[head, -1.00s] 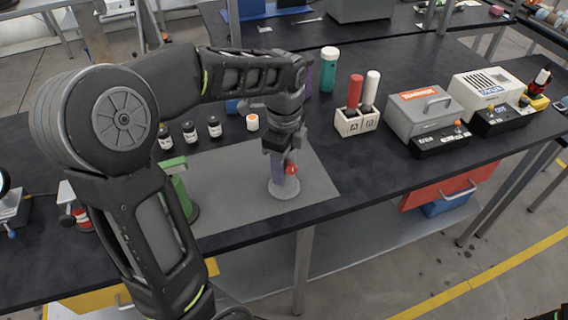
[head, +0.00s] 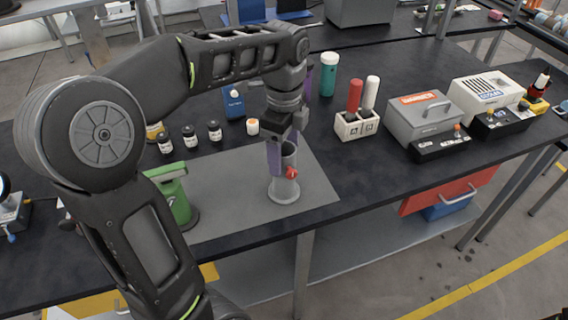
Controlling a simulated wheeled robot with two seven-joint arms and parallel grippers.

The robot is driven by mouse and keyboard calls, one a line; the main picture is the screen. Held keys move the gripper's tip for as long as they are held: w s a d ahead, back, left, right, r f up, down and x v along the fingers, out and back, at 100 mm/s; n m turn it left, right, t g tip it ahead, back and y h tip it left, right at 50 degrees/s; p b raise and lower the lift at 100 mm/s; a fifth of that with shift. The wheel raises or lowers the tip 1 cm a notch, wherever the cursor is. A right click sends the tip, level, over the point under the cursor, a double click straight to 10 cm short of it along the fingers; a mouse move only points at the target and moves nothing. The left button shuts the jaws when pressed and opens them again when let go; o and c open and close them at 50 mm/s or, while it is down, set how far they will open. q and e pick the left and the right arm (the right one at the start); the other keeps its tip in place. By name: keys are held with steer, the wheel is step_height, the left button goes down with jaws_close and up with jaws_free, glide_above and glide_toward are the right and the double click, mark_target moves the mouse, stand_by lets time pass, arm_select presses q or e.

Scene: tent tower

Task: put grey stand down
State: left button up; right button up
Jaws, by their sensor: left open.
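The grey stand (head: 285,189) stands upright on the grey mat (head: 236,205) near its right end. It has a round base, an upright column and a red knob on its side. My left gripper (head: 282,152) reaches down over the top of the stand. It is open, with a purple finger just left of the column. The other finger is largely hidden, and I cannot tell whether either one touches the stand. My right gripper is not in view.
A green device (head: 176,193) stands left on the mat, partly behind my arm. Several small dark jars (head: 190,137) and an orange-capped jar (head: 252,126) stand behind the mat. The mat's middle is clear.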

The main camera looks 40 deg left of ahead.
arm_select(q)
step_height(320, 180, up, 6)
steer(key=p, duration=0.2)
steer(key=shift+r, duration=0.15)
